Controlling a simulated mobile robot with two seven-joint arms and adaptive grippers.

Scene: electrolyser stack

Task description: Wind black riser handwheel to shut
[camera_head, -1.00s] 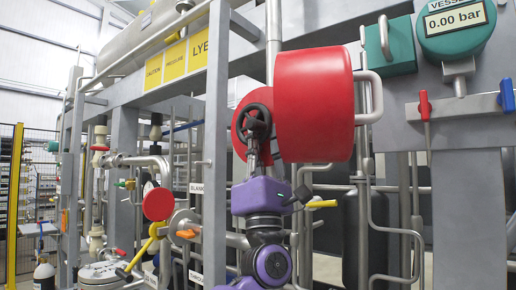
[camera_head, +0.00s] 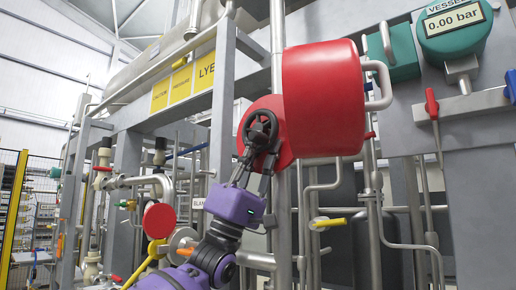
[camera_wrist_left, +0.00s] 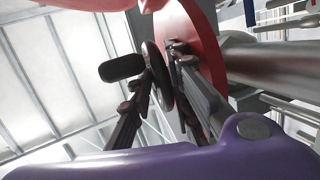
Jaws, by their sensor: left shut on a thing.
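The black handwheel (camera_head: 262,124) is a spoked wheel in front of a round red plate (camera_head: 283,112) beside a big red drum (camera_head: 323,100). My left gripper (camera_head: 257,154) reaches up from the lower left, with its fingers at the lower part of the wheel's rim. In the left wrist view the handwheel (camera_wrist_left: 158,78) shows nearly edge-on between the two fingers of my left gripper (camera_wrist_left: 167,98), which is shut on its rim. A black knob (camera_wrist_left: 121,68) sticks out from the wheel there. The fingers partly hide the rim. My right gripper is not in view.
Grey frame posts (camera_head: 222,95) stand left of the wheel. Pipes and a yellow lever (camera_head: 329,222) lie below right. A red disc (camera_head: 159,220) is at lower left. A teal gauge (camera_head: 454,30) reads 0.00 bar.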

